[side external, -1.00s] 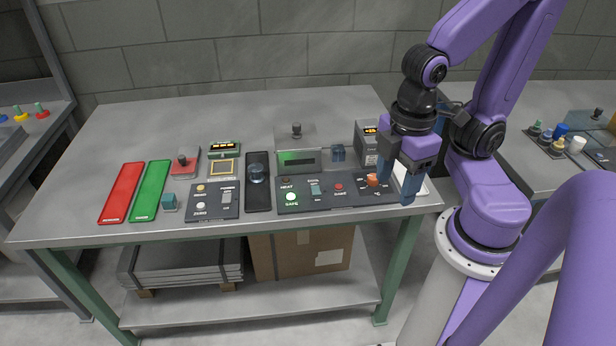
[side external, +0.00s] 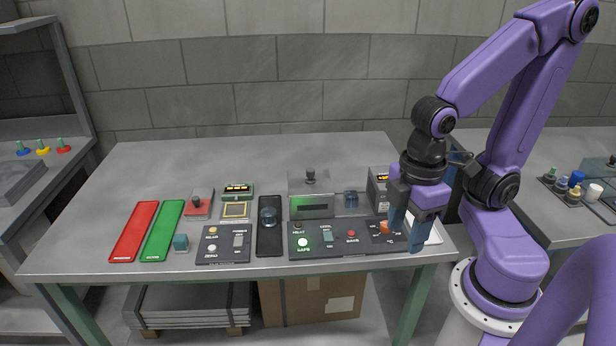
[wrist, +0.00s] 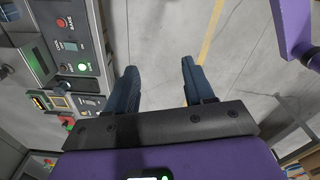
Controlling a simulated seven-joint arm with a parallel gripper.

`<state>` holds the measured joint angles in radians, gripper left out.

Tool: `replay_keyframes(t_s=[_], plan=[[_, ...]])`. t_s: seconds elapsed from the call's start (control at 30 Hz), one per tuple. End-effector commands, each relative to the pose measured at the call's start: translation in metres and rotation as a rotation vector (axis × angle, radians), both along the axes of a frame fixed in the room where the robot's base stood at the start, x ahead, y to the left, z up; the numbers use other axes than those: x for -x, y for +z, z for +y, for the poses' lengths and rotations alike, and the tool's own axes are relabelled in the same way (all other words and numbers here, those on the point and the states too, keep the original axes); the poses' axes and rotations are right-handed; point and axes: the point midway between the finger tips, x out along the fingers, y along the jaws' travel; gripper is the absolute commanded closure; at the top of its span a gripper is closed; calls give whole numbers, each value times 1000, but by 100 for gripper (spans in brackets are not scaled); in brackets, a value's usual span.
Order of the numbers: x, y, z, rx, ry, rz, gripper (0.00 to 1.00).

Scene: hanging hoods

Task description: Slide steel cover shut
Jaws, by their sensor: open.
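The likely steel cover is a grey upright plate with a black knob (side external: 310,177) on top, at the back of the heater unit with a green window (side external: 312,207). I cannot tell for certain how far it is slid. My gripper (side external: 407,230) is open and empty, pointing down near the bench's front right corner, right of the unit and beside the orange dial (side external: 385,228). In the wrist view my gripper (wrist: 158,72) has its fingers apart with only floor between them.
Left are a black tray (side external: 270,240), a scale panel (side external: 222,250), and green (side external: 162,232) and red (side external: 133,232) mats. The back of the bench is clear.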

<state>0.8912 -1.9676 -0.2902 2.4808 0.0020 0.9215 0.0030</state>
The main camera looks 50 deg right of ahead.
Motion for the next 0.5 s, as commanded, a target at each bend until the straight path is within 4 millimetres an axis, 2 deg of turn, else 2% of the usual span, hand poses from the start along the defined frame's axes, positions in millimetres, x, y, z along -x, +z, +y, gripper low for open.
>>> replay_keyframes(t_s=[0.17,0.33,0.5], plan=[[-41,13,14,2,-144,3,47],[-100,27,22,4,-336,6,47],[-162,39,15,7,-525,10,47]])
